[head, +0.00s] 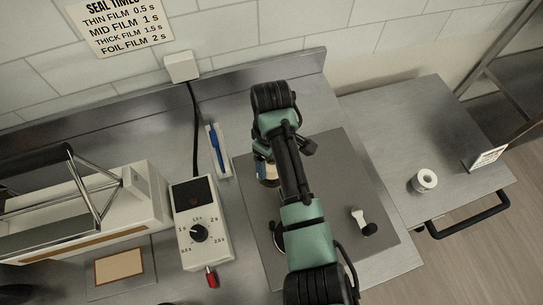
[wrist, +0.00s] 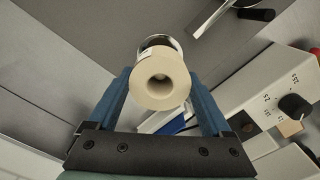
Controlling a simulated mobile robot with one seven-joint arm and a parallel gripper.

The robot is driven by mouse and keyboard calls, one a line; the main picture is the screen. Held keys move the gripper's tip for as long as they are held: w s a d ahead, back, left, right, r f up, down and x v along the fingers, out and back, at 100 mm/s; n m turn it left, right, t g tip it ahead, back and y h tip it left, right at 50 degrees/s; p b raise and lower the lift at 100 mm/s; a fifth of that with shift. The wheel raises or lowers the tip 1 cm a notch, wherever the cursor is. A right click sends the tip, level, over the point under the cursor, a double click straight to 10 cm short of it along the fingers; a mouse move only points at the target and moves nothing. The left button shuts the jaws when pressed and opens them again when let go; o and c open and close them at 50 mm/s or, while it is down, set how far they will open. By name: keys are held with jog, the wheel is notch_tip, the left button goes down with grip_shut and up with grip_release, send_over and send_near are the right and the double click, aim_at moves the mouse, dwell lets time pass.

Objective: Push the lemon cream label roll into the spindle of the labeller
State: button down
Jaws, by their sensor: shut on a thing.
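My gripper (wrist: 160,77) has its two blue fingers shut on a cream-coloured roll (wrist: 159,92) with a round hollow core, whose end faces the wrist camera. A shiny, dark-banded round part shows just beyond the roll; I cannot tell whether it belongs to the roll or stands behind it. In the head view, my arm hides most of the gripper, and a small part of a pale thing (head: 267,170) shows beside the arm. No label wording is readable on the roll. I cannot clearly make out the labeller or its spindle; my arm covers the middle of the mat.
A white control box (head: 200,224) with a dial stands left of my arm, with a heat sealer (head: 85,215) further left. A tray with a blue pen (head: 217,150) lies behind. A white roll (head: 424,181) sits on the right side table. A white-and-black tool (head: 363,222) lies on the grey mat (head: 345,180).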

jog(key=shift+f+b, duration=1.35)
jog(key=shift+f, duration=0.95)
grip_release()
jog(key=shift+r, duration=0.15)
notch_tip(320, 180, up, 12)
jog(key=shift+f+p, duration=0.2)
jog(key=shift+p, duration=0.2)
jog(key=shift+r+p, duration=0.6)
